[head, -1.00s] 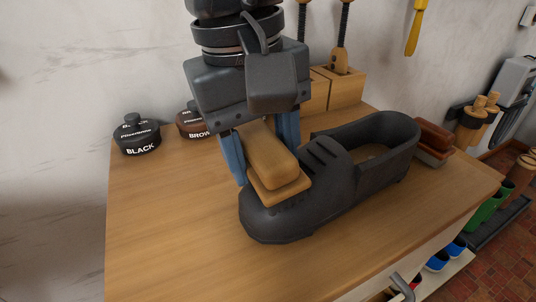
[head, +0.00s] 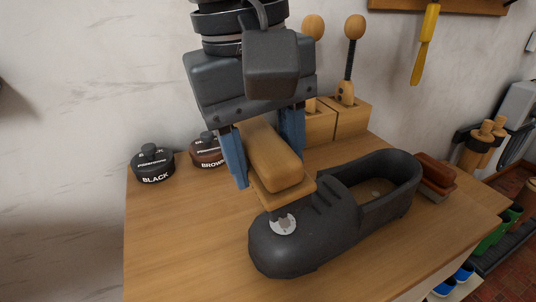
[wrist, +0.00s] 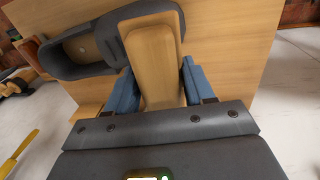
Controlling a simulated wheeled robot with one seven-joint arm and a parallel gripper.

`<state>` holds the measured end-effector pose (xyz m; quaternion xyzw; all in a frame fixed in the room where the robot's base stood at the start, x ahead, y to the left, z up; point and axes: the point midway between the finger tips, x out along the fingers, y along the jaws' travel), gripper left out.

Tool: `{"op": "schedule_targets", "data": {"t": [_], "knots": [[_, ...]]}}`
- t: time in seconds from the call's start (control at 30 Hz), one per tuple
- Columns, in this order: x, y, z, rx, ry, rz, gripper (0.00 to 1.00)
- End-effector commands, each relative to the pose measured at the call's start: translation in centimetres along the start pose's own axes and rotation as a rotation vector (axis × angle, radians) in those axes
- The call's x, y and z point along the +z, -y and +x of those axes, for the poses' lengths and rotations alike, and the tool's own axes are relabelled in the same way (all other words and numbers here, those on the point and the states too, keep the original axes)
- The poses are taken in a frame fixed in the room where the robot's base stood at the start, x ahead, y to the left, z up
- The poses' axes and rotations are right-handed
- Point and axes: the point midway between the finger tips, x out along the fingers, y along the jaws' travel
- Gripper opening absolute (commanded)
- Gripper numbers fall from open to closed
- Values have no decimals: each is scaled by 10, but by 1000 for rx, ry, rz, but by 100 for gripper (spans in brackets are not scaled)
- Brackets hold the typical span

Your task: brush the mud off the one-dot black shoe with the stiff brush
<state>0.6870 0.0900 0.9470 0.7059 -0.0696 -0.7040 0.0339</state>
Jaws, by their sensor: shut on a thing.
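The black shoe (head: 335,240) lies on the wooden bench top, toe at the front left and opening at the back right. A pale round disc with a small dark centre (head: 283,224) shows on its toe. No mud is clear on the surfaces I can see. My gripper (head: 268,168) is shut on the wooden-backed brush (head: 275,165), one blue finger on each side. In the wrist view the brush (wrist: 152,55) covers part of the shoe (wrist: 80,52).
A black tin (head: 153,165) and a brown tin (head: 207,152) stand at the back left. Wooden blocks (head: 347,118) holding upright handled tools stand behind. A reddish-brown brush (head: 436,172) lies beyond the heel. Bare bench top (head: 180,240) is clear on the left.

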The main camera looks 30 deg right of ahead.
Motion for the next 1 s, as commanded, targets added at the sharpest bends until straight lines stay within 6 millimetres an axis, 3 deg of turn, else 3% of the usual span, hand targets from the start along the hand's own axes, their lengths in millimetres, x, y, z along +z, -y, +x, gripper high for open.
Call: {"op": "schedule_targets", "data": {"t": [0.37, 0.73, 1.0], "knots": [[0, 0, -4, -1, 0, 0, 28], [0, 0, -32, -1, 0, 0, 28], [0, 0, -32, -1, 0, 0, 28]]}}
